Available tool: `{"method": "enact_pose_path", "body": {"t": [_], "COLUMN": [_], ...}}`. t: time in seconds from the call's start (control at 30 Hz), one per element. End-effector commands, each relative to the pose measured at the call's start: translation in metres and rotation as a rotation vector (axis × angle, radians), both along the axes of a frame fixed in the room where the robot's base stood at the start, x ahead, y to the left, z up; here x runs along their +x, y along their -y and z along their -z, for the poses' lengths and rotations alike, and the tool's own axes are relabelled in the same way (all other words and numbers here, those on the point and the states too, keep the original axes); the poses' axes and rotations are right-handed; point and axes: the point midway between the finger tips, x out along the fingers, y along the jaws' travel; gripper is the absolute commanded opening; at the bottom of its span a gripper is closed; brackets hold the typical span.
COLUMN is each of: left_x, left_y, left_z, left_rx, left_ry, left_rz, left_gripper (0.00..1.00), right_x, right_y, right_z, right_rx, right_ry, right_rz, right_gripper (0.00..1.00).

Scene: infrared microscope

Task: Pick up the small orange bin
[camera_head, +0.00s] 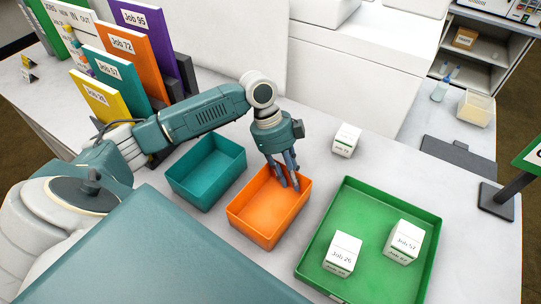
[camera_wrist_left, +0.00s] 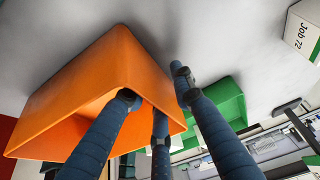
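The small orange bin (camera_head: 257,228) stands on the white table between the teal bin and the green tray. It looks empty. My left gripper (camera_head: 288,184) points down at the bin's back right wall. In the left wrist view the orange bin (camera_wrist_left: 75,85) fills the left side. There the fingers of my left gripper (camera_wrist_left: 156,90) are spread apart, with the bin's rim between them: one finger is outside the wall, and the others are on the inner side. I cannot tell whether any finger touches it. My right gripper is not in view.
A teal bin (camera_head: 197,183) stands just left. A green tray (camera_head: 432,258) at right holds two white boxes, Job 26 (camera_head: 343,252) and Job 57 (camera_head: 403,241). Another white box (camera_head: 346,139) stands behind on bare table. Colored job folders (camera_head: 134,58) stand at the back left.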

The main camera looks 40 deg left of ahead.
Motion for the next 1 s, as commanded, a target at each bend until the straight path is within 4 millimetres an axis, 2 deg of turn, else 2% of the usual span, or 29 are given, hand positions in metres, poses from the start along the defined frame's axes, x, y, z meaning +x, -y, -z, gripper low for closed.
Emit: {"method": "enact_pose_path", "body": {"t": [0.27,0.4,0.87,1.0], "left_x": [0.0,0.0,0.001,0.002], "left_y": [0.0,0.0,0.0,0.0], "left_z": [0.001,0.001,-0.001,-0.016], "left_rx": [0.0,0.0,-0.001,-0.001], "left_ry": [0.0,0.0,0.001,0.004], "left_rz": [0.0,0.0,0.001,-0.001], "left_gripper": [0.24,0.0,0.0,0.0], "right_x": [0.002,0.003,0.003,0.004], "right_y": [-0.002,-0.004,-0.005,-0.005], "right_z": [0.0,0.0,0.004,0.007], "right_rx": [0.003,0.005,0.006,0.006], "right_ry": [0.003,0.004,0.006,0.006], "right_rz": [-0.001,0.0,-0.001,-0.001], "right_gripper": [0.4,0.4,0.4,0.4]}}
